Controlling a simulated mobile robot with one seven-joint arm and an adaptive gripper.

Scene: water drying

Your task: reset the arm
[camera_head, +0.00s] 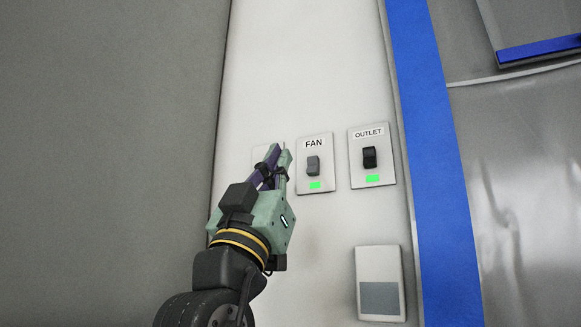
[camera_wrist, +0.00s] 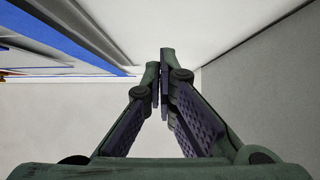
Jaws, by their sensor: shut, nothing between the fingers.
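My gripper (camera_head: 277,158) is raised in front of the white wall panel, to the left of the FAN switch. It is shut with nothing between its fingers. In the wrist view my gripper (camera_wrist: 162,75) shows its two fingers close together at the tips, with a pale surface behind them. In the head view the gripper covers most of another plate (camera_head: 262,157) to the left of the FAN plate. I cannot tell whether the fingertips touch that plate.
The FAN switch (camera_head: 313,165) and OUTLET switch (camera_head: 370,157) each have a green light below. A white box with a grey panel (camera_head: 379,283) is lower right. A blue strip (camera_head: 432,150) runs down the panel's right side. A grey wall (camera_head: 105,150) is at left.

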